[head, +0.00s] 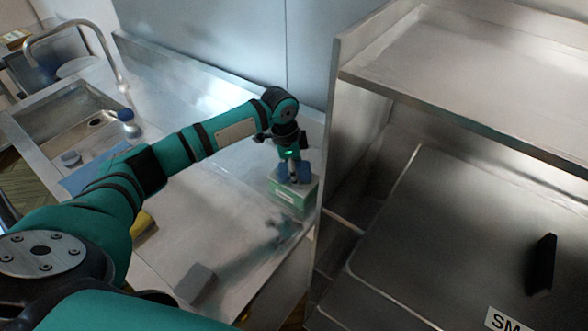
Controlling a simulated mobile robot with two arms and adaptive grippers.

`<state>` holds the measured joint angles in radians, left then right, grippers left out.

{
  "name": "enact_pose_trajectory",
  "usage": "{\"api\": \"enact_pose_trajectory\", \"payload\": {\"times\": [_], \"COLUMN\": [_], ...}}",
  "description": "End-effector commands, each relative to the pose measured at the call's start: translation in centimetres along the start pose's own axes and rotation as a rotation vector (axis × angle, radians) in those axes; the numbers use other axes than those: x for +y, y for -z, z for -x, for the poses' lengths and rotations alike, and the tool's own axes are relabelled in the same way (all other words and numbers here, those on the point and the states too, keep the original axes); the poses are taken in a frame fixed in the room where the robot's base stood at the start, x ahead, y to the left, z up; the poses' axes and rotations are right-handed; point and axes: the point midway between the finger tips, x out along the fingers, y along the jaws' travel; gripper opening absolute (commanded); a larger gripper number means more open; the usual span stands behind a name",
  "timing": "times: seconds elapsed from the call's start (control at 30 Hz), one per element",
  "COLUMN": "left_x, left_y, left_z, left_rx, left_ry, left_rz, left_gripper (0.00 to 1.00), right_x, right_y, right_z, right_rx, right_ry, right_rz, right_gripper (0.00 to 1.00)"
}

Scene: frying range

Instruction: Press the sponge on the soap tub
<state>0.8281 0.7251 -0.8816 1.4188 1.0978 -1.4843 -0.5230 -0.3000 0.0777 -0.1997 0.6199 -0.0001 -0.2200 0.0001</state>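My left gripper (294,172) reaches down at the far right end of the steel counter. It appears shut on a blue block, which I take as the sponge (283,173); blue shows on both sides of the dark fingers. Directly under it stands a green box with a pale top and a label, which I take as the soap tub (291,200). The sponge's lower edge is at the tub's top; I cannot tell whether they touch. The fingers hide part of the sponge and the tub's top. My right gripper is not in view.
A tall steel panel (345,130) stands close right of the tub. A grey block (196,284) lies near the counter's front edge. A yellow item (144,223) is partly behind my arm. A sink (75,122) with a tap (85,25) is at left. The mid-counter is clear.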

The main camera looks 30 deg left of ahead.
Motion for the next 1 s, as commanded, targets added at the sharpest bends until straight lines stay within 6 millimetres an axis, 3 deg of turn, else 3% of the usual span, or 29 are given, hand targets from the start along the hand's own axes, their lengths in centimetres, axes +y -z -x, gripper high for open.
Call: {"api": "enact_pose_trajectory", "payload": {"times": [1.0], "left_x": [0.13], "left_y": [-0.06], "left_z": [-0.20], "left_rx": [-0.002], "left_ry": [-0.003], "left_rz": [-0.001], "left_gripper": [0.28], "right_x": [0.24], "right_y": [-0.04], "right_z": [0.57], "right_rx": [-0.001], "right_ry": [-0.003], "right_rz": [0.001], "right_gripper": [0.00]}}
